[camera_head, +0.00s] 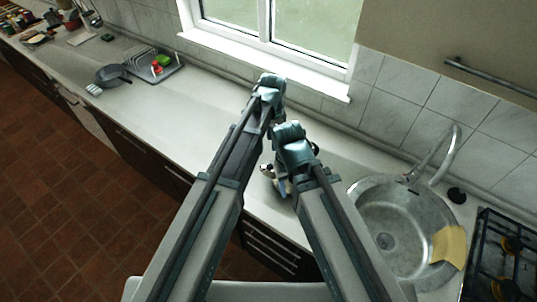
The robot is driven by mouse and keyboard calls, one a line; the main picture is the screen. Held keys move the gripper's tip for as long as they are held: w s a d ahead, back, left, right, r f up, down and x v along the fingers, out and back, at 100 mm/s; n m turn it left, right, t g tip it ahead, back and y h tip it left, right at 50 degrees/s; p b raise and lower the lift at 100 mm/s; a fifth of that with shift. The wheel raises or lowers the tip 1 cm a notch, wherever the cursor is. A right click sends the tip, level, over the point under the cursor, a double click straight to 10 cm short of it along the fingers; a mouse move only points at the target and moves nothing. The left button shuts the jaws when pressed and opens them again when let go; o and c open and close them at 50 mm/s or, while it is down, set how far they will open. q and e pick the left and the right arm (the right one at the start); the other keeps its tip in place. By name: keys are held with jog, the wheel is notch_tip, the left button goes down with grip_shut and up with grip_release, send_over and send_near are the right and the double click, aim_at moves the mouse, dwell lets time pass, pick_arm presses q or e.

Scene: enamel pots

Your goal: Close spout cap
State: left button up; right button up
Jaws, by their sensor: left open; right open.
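A small pale and dark vessel, which looks like the kettle (282,186), stands on the counter beneath my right arm. Most of it is hidden by that arm, and I cannot make out whether its spout cap is up or down. My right gripper (288,133) is above and just beyond the kettle, near the middle of the view, open. My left gripper (270,82) is higher in the picture, over the back of the counter by the window, open and apart from the kettle. The fingertips of both are hard to see.
A round metal sink (385,243) with a tap (441,158) and a yellow cloth (449,245) lies to the right, beside a gas hob (502,262). A dish rack (153,64) and a dark pan (112,75) stand far left. The counter (190,125) between is clear.

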aim_at(267, 168)
pick_arm(q)
notch_tip(267, 168, down, 14)
jog(key=b, duration=1.4)
jog(key=shift+r, duration=0.1)
grip_shut()
